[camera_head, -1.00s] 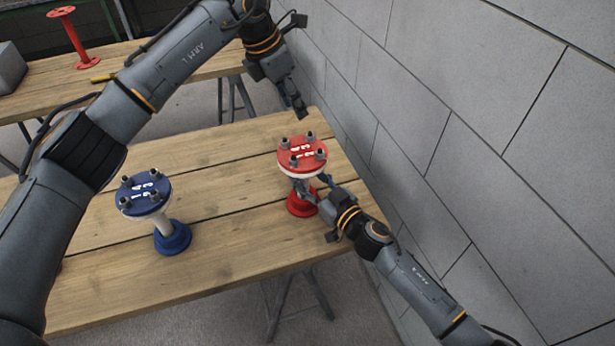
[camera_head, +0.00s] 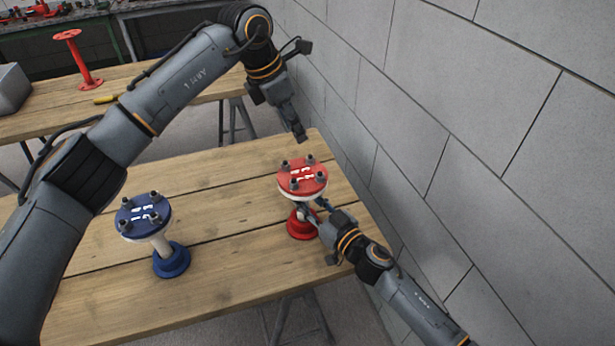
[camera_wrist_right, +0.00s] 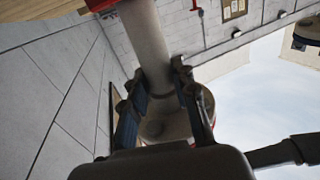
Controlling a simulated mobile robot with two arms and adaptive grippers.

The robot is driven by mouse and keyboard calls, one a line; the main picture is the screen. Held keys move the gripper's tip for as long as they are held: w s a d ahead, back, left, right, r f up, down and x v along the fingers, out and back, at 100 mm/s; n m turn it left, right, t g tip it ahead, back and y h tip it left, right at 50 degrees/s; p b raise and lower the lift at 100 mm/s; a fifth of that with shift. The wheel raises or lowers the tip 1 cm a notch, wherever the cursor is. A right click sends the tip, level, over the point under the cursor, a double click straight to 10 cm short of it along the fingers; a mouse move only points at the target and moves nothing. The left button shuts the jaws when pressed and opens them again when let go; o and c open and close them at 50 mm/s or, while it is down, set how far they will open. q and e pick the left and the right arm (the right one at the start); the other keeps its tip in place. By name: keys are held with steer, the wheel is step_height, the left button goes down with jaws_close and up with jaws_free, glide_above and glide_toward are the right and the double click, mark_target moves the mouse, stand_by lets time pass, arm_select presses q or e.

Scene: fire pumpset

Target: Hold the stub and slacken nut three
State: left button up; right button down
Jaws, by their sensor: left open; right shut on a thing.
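The red stub (camera_head: 302,184) stands upright on the near bench, with a red top flange, a pale neck and a red foot. Several dark nuts sit around its flange, with white marks between them too small to read. My right gripper (camera_head: 311,208) is shut on the stub's neck below the flange; in the right wrist view the pale neck (camera_wrist_right: 147,40) runs between the two fingers (camera_wrist_right: 163,92). My left gripper (camera_head: 299,135) is open and empty, pointing down above and behind the red flange, apart from the nuts.
A blue stub (camera_head: 143,216) with several nuts stands on the bench (camera_head: 215,270) to the left. A grey wall (camera_head: 470,130) rises close on the right. A farther bench holds a red stand (camera_head: 78,58) and a yellow tool (camera_head: 106,99).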

mark_target(309, 159)
arm_select(q)
steer(key=d+f+m, duration=0.1)
steer(key=f+m, duration=0.2)
steer(key=m, duration=0.6)
steer(key=d+f+m+t+y, duration=0.1)
steer(key=f+m, duration=0.2)
steer(key=m, duration=0.6)
steer(key=d+f+m+t, duration=0.1)
steer(key=f+m, duration=0.1)
steer(key=m, duration=0.7)
steer(key=shift+w+f+m+y, duration=0.3)
steer(key=shift+f+m, duration=0.1)
jaws_close()
